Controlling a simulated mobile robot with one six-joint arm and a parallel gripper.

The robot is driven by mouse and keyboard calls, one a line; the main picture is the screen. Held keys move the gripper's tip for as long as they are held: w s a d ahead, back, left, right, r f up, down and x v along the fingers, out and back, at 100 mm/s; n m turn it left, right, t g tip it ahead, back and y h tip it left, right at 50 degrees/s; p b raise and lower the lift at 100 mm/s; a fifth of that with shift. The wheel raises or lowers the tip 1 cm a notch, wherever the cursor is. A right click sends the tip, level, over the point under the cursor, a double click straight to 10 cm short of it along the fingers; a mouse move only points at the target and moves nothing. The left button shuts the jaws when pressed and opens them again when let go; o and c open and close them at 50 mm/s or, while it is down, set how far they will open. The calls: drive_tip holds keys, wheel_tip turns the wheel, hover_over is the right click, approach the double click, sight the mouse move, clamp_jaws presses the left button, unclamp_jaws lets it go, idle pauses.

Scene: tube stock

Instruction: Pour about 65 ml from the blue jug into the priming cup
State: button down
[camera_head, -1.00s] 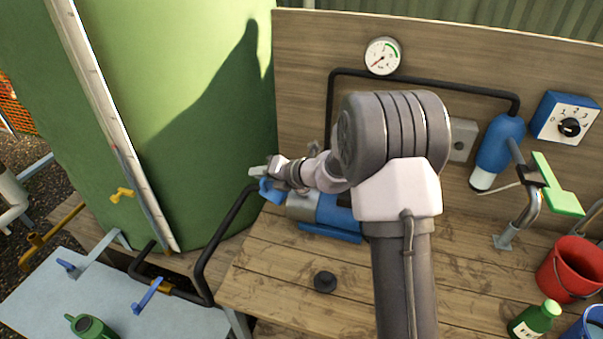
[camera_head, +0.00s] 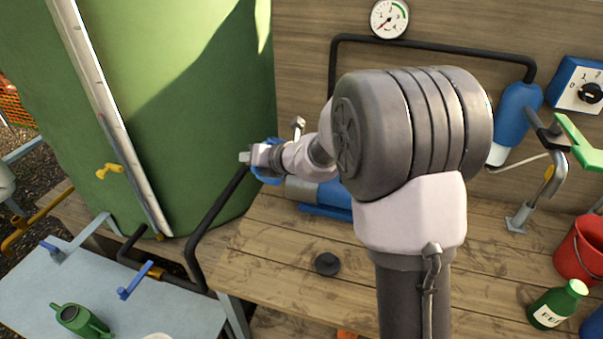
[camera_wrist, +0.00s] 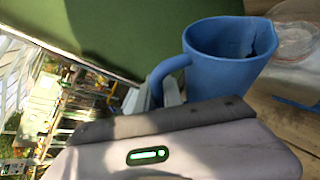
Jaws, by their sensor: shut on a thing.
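My gripper (camera_head: 258,156) is beside the green tank, at the left end of the blue pump (camera_head: 330,195). It is shut on the handle of the blue jug (camera_wrist: 222,58), which shows large in the wrist view with its open mouth up and a slight tilt. Only a small blue part of the jug (camera_head: 268,177) shows in the head view, under the gripper. How much liquid it holds cannot be seen. Right of the jug in the wrist view is a clear, round-rimmed vessel (camera_wrist: 295,40), perhaps the priming cup. I cannot make out the cup in the head view.
The green tank (camera_head: 180,130) stands close left of the gripper, with a black hose (camera_head: 215,215) below it. A black cap (camera_head: 327,263) lies on the wooden bench. A green bottle (camera_head: 557,305) and red bucket (camera_head: 583,250) stand at right. The bench front is mostly clear.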

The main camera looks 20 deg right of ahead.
drive_tip(key=a+b, duration=0.1)
drive_tip(key=b, duration=0.2)
drive_tip(key=s+a+f+n+t+h+b, duration=0.1)
drive_tip(key=b, duration=0.3)
drive_tip(key=shift+n, duration=0.3)
idle(1.5)
drive_tip(key=shift+s+a+f+n+t+h+b, duration=0.15)
drive_tip(key=shift+s+a+f+n+t+h, duration=0.1)
drive_tip(key=shift+a+f+n+h, duration=0.25)
drive_tip(key=shift+s+a+f+n+t+h+b, duration=0.1)
drive_tip(key=shift+s+a+f+n+t+h, duration=0.15)
drive_tip(key=shift+f, duration=0.4)
drive_tip(key=shift+s+a+f+n+t+h+b, duration=0.15)
drive_tip(key=shift+a+f+n+t+h, duration=0.1)
drive_tip(key=shift+f+n, duration=0.3)
idle(1.2)
